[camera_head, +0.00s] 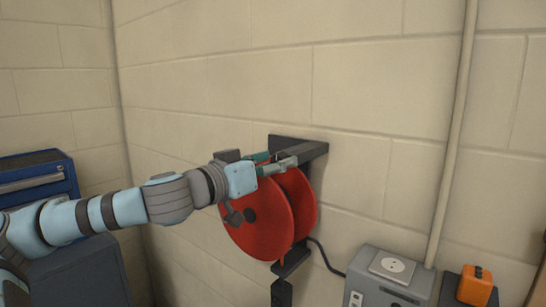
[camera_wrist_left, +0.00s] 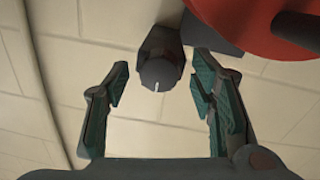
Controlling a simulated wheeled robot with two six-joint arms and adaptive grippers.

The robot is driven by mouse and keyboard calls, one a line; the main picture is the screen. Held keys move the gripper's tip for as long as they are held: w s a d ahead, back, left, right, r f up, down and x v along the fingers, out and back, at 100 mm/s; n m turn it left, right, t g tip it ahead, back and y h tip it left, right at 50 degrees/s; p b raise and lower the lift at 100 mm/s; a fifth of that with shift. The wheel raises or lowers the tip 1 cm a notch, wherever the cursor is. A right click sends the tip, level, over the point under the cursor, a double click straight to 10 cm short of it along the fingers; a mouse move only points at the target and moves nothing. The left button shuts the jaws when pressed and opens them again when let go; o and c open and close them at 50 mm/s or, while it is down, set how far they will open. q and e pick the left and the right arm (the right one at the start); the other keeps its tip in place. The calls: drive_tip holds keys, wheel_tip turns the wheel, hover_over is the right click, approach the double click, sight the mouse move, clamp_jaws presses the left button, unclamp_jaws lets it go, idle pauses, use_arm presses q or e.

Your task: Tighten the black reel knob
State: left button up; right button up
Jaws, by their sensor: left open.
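The black reel knob (camera_wrist_left: 158,72) is a dark round knob with a short white mark on its face. In the left wrist view it sits just beyond and between the two fingertips, with a visible gap on either side. In the head view I cannot make it out behind my gripper. The red reel (camera_head: 259,222) hangs on a dark wall bracket (camera_head: 306,147); its edge also shows at the top right of the left wrist view (camera_wrist_left: 245,18). My left gripper (camera_head: 277,163) is open and empty by the upper part of the reel. My right gripper is not in view.
A dark crank handle (camera_head: 234,216) sticks out from the reel's face below my left wrist. A grey box with a socket (camera_head: 389,279) and an orange block (camera_head: 476,287) are at lower right. A blue drawer cabinet (camera_head: 35,178) stands at left. A pipe (camera_head: 456,140) runs up the wall.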

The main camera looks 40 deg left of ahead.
use_arm(q)
drive_tip(key=shift+c, duration=0.5)
drive_tip(key=c, duration=1.1)
drive_tip(key=shift+m, duration=0.3)
drive_tip(key=shift+d+m+g+y+p, duration=0.2)
drive_tip(key=shift+m+p, duration=0.65)
drive_tip(key=shift+m, duration=3.25)
drive_tip(key=shift+a+m+g+y+p, duration=0.1)
drive_tip(key=shift+m+y+p, duration=0.45)
drive_tip(key=shift+m, duration=3.55)
drive_tip(key=shift+h, duration=0.25)
